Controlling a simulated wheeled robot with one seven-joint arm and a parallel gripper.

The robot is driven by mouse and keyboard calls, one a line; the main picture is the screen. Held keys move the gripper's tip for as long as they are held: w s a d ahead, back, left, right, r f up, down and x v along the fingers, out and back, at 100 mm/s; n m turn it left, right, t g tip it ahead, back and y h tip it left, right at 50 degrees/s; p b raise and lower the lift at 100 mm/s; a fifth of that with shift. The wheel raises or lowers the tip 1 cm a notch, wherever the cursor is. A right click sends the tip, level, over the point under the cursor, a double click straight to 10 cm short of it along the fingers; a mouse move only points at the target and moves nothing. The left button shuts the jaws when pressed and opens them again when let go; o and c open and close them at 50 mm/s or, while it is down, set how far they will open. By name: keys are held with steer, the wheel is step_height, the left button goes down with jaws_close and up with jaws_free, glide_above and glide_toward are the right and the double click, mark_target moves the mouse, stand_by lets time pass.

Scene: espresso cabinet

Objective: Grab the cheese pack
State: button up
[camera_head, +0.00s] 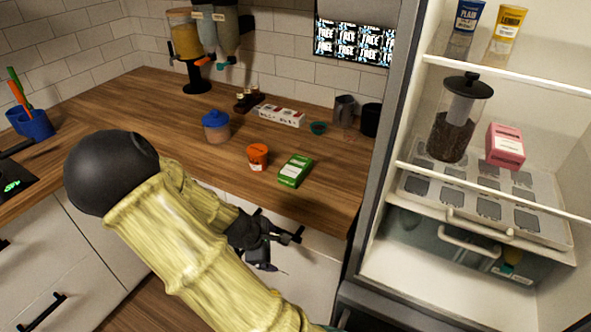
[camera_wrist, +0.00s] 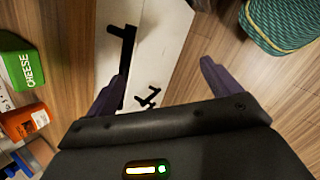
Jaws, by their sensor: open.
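The cheese pack is a green box (camera_head: 295,171) with a white label, lying on the wooden counter near its front edge, right of an orange tub. In the wrist view the cheese pack (camera_wrist: 18,62) shows at the left edge with the word CHEESE, cut off by the frame. My gripper (camera_head: 284,252) is below and in front of the counter edge, before the white cabinet fronts and apart from the pack. In the wrist view its two fingers (camera_wrist: 163,78) are spread with nothing between them.
The orange tub (camera_head: 258,156) stands close to the pack, with a blue-lidded jar (camera_head: 216,127) further left. A black cabinet handle (camera_wrist: 123,50) lies near my left finger. The open fridge (camera_head: 470,175) is at right. Counter right of the pack is clear.

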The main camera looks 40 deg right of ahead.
steer(key=w+d+r+n+t+h, duration=0.1)
steer(key=w+d+r+n+h, duration=0.3)
steer(key=d+n, duration=0.2)
steer(key=n+t+h+p, duration=0.1)
steer(key=n+t+h, duration=0.25)
steer(key=n, duration=0.25)
glide_toward(289, 175)
steer(key=r+v, duration=0.1)
steer(key=v, duration=0.3)
steer(key=shift+w+d+f+y, duration=0.15)
steer(key=shift+d+f+y, duration=0.05)
steer(key=shift+d+y, duration=0.1)
steer(key=p+x, duration=0.1)
steer(key=x, duration=1)
steer(key=shift+d+f, duration=0.2)
steer(key=shift+d, duration=0.15)
steer(key=shift+w+d+f, duration=0.15)
steer(key=shift+d, duration=0.05)
steer(key=p+x, duration=0.1)
steer(key=x, duration=0.4)
steer(key=shift+w+f+p, duration=0.15)
steer(key=shift+f+p, duration=0.05)
steer(key=shift+p, duration=0.15)
